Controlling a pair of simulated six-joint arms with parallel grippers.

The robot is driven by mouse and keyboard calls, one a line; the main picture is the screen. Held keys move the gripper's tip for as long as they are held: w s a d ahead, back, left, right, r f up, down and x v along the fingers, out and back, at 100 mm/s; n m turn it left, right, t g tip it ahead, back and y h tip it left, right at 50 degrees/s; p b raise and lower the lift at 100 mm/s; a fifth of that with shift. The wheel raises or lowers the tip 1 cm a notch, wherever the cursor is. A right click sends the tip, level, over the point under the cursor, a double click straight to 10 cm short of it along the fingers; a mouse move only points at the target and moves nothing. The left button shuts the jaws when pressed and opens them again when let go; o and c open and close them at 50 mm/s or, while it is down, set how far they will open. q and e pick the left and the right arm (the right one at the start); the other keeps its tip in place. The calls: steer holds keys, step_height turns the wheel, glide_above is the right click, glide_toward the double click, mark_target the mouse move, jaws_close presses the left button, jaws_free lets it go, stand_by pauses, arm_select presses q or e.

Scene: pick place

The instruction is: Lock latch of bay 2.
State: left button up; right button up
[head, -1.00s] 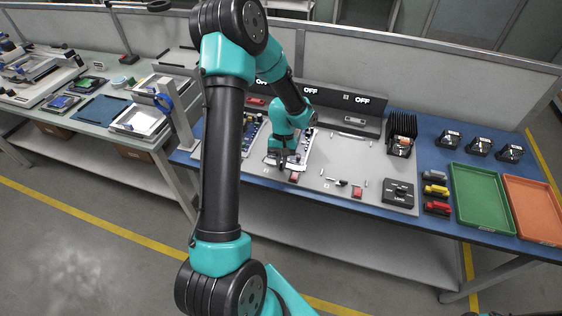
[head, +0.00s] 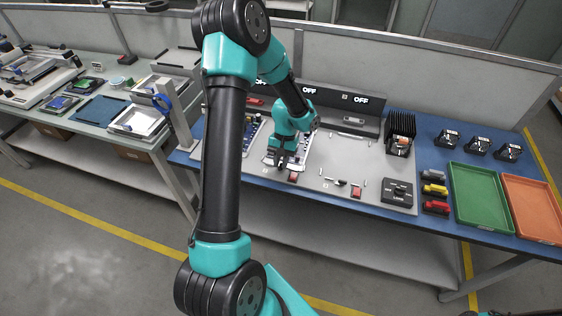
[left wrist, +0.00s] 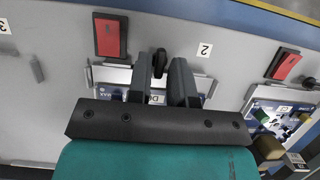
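My left gripper (head: 281,163) is down at bay 2 on the grey fixture panel (head: 337,163). In the left wrist view its two dark fingers (left wrist: 162,68) stand apart on either side of a small black latch handle (left wrist: 160,62). I cannot tell whether either finger touches the handle. The "2" label (left wrist: 205,49) is just right of the fingers. A light-coloured part with a printed label (left wrist: 113,76) lies under the gripper, partly hidden by it. A red block (left wrist: 110,37) sits up and left of the fingers. My right gripper is not in view.
Another bay with a red block (left wrist: 284,64) and a circuit board (left wrist: 280,122) lies to the right. In the head view, a dark selector box (head: 399,193), a green tray (head: 480,205) and an orange tray (head: 535,212) stand farther right. The display panels read OFF.

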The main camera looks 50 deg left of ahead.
arm_select(q)
steer(key=shift+o, duration=1.2)
steer(key=v, duration=1.7)
steer(key=shift+w, duration=0.2)
steer(key=shift+a+r, duration=0.1)
